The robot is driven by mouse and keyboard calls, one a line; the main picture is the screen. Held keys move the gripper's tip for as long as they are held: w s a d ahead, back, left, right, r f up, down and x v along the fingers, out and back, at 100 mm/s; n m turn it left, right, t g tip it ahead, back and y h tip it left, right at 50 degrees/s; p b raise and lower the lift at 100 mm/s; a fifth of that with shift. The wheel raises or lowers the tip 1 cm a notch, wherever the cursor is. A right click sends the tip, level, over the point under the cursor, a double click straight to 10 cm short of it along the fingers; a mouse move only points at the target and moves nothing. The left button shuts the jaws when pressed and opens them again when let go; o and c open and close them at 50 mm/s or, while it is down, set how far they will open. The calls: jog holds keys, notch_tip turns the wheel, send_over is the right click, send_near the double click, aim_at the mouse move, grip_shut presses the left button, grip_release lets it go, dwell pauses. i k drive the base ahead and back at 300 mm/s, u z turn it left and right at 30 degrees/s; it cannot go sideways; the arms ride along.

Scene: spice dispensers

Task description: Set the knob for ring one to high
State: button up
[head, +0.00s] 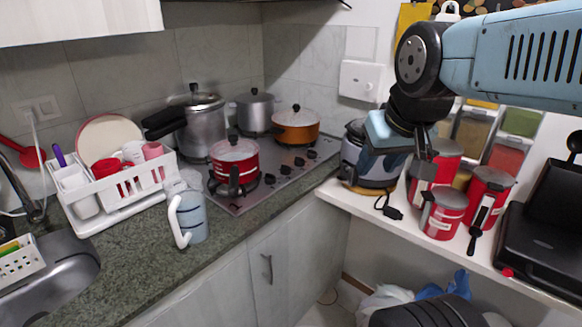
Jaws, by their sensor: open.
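The stove (268,176) is a flat grey cooktop set in the green-grey counter, with pots on its burners. Small dark knobs (300,162) appear along its right side. They are too small to tell which one belongs to ring one or how each is turned. My gripper (408,150) is at the right, above the white shelf and in front of the rice cooker, well away from the stove. It is open, and nothing shows between its fingers.
A red pot (235,160), pressure cooker (205,125), grey pot (256,112) and orange pot (296,127) stand on the stove. A jug (190,212) stands at the counter's front. The rice cooker (365,165) and red canisters (443,214) occupy the shelf (515,280).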

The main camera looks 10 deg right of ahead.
aim_at(270, 179)
jog(key=u, duration=1.15)
jog(key=i, duration=0.1)
jog(key=z, duration=2.85)
jog(key=k, duration=1.05)
jog(key=u, duration=0.65)
jog(key=i, duration=1)
jog(key=u, duration=0.1)
